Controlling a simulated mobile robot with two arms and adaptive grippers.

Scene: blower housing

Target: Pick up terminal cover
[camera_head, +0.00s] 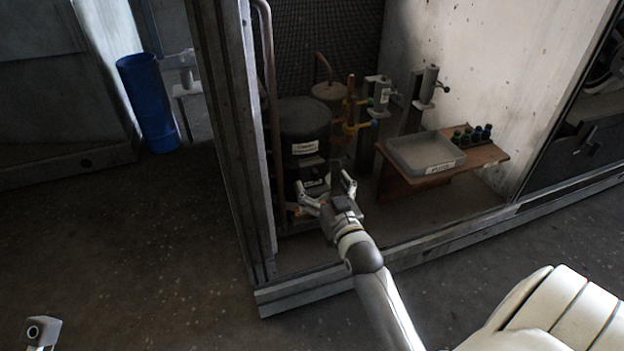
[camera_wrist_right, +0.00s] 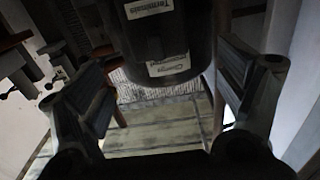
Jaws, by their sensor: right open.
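My right gripper (camera_head: 326,188) is open and empty in front of a dark upright cylinder (camera_head: 304,122) with white labels. In the right wrist view the cylinder (camera_wrist_right: 158,38) is above and between the spread fingers of the right gripper (camera_wrist_right: 165,95). One label reads "Terminals" (camera_wrist_right: 150,8); another, probably "Charge connection" (camera_wrist_right: 168,65), is near the cylinder's end. I cannot pick out a separate terminal cover in either view. A light grey part of my left arm or gripper (camera_head: 42,331) shows at the lower left corner; its jaws cannot be made out.
A brown shelf (camera_head: 486,155) right of the cylinder holds a grey labelled tray (camera_head: 424,136) and several small dark fittings (camera_head: 473,136). Copper pipes and valves (camera_head: 352,105) stand between. The housing's left post (camera_head: 232,130) and bottom sill (camera_head: 420,250) border the opening. A blue cylinder (camera_head: 148,102) is outside left.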

